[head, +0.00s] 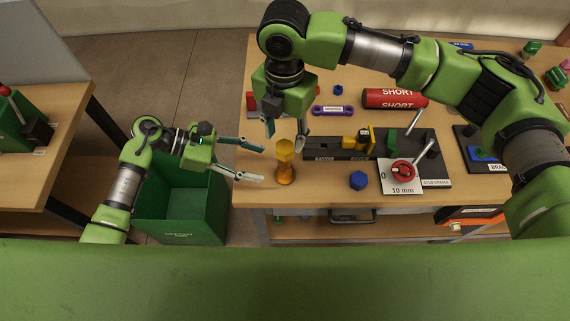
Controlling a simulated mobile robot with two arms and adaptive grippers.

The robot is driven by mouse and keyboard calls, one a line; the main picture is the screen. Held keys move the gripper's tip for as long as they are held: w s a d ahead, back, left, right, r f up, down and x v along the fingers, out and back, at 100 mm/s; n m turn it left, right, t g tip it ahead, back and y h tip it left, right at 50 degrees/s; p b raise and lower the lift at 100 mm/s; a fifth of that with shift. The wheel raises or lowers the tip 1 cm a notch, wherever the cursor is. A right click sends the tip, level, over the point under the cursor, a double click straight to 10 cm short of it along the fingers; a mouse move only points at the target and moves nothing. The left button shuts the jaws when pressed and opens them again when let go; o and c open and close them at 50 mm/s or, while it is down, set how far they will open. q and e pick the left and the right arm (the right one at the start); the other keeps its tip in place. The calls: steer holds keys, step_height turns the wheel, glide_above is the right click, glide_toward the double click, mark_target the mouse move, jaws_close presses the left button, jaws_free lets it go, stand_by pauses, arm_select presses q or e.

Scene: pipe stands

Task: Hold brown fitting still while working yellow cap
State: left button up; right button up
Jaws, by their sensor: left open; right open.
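The brown fitting (286,175) stands upright near the left front of the workbench. The yellow cap (284,149) sits on its top end; I cannot tell how tightly it is seated. My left gripper (263,165) is open and comes in from the left, with its fingertips just left of the fitting and apart from it. My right gripper (285,137) is open and points down from above. Its two fingers are spread over the cap, one to each side, and its fingertips look just above or beside the cap top. Neither gripper holds anything.
A dark stand (335,147) with a yellow-black part lies right of the fitting. A blue hexagonal piece (358,180) and a red ring on a white 10 mm card (402,188) are further right. A red cylinder (394,98) lies behind. A green bin (180,212) stands below the bench's left edge.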

mark_target(280, 170)
arm_select(q)
steer(key=x, duration=0.8)
steer(key=c, duration=1.4)
steer(key=shift+f, duration=0.1)
arm_select(e)
steer(key=shift+f, duration=0.15)
arm_select(q)
steer(key=shift+s+f, duration=0.1)
arm_select(e)
steer(key=shift+o, duration=0.5)
steer(key=shift+f, duration=0.15)
steer(key=shift+f, duration=1.3)
